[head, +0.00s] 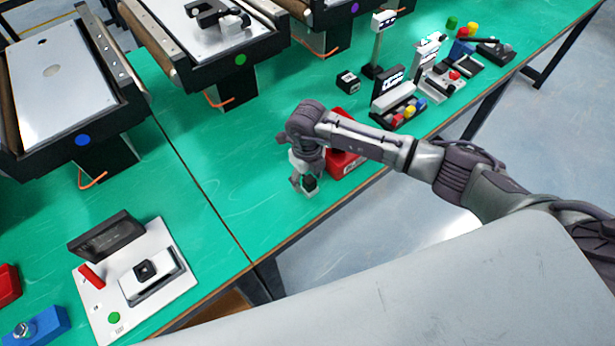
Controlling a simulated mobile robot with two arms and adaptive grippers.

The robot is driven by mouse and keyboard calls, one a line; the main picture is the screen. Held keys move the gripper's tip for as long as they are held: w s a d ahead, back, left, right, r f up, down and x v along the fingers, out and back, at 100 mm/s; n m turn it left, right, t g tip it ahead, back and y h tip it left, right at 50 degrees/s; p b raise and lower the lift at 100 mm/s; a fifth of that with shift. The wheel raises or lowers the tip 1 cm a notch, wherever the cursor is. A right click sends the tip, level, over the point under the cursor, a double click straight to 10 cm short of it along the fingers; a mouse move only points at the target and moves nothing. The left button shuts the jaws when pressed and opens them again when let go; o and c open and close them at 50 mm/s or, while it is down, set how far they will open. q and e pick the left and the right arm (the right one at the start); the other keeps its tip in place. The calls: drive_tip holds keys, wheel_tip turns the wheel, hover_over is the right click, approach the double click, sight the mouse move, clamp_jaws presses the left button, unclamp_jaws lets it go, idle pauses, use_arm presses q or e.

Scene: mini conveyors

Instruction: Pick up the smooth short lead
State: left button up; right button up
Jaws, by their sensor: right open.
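I cannot pick out the smooth short lead with certainty. Short orange leads stick out below the conveyors: one under the blue-dot conveyor (93,181), one under the green-dot conveyor (218,101) and one at the back (318,49). My right gripper (306,186) points down over the green table near its front edge, beside a red box (343,160). It is open, and a dark piece shows at its fingers, too small to identify. It is well apart from the orange leads. My arm partly hides the red box. My left gripper is not in view.
A white panel (165,285) with a dark screen and a black-and-white block lies at lower left, beside a blue block (38,325). Small devices and coloured blocks crowd the table at upper right, including a black cube (347,82). The green table (225,180) left of my gripper is clear.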

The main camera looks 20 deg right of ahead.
clamp_jaws()
idle(0.3)
